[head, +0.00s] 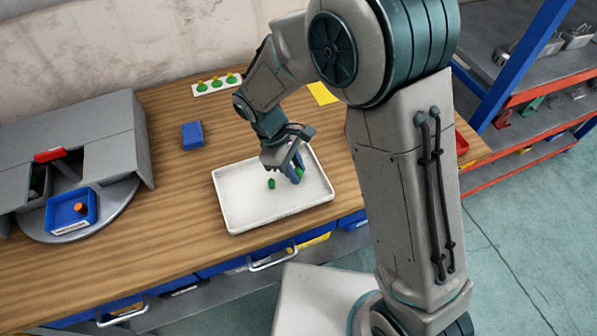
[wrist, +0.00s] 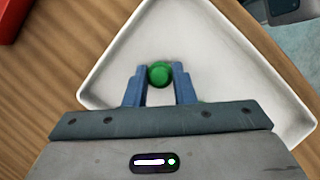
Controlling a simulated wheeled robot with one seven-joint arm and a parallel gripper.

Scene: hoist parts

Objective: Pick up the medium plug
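Two green plugs are at the white tray. One green plug (head: 271,183) stands on the tray floor, left of my gripper. The other green plug (wrist: 159,73) is between the blue fingertips of my gripper (wrist: 159,75), which meet its sides with no clear gap. In the head view my gripper (head: 297,172) is low over the tray, and this plug shows only partly at the fingers. I cannot tell whether it is lifted off the floor. In the wrist view, a sliver of green shows behind my gripper's body. I cannot tell by size which plug is the medium one.
The white tray (head: 240,219) lies on the wooden bench (head: 178,263). A white strip (head: 209,88) with green, yellow-topped pieces and a blue box (head: 192,135) are behind it. A grey turntable station with a blue bin (head: 71,211) is at left. Bare wood lies between them.

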